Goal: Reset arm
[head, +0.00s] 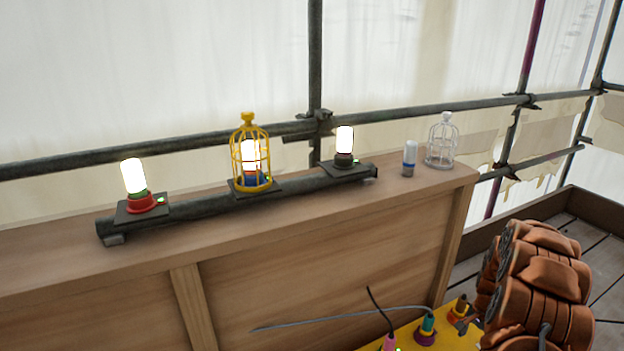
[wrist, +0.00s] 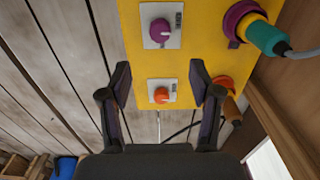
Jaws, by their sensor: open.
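My gripper (wrist: 159,72) is open and empty in the wrist view, its two dark fingers spread apart. It is over the edge of a yellow panel (wrist: 196,22). An orange knob (wrist: 161,95) on a pale plate shows between the fingers, apart from both as seen. A purple knob (wrist: 160,29) is farther up the panel. A teal plug (wrist: 264,37) sits at a purple socket, and a brown plug (wrist: 233,108) sits at an orange socket beside the right finger. The gripper cannot be made out clearly in the head view.
A wooden ledge (head: 60,246) carries a pipe with three lit lamps; a yellow cage (head: 249,158) surrounds the middle one. A blue-and-white cylinder (head: 409,160) and a white cage (head: 441,141) stand at its right. A grey cable (head: 330,320) runs to the panel. Scaffold poles stand behind.

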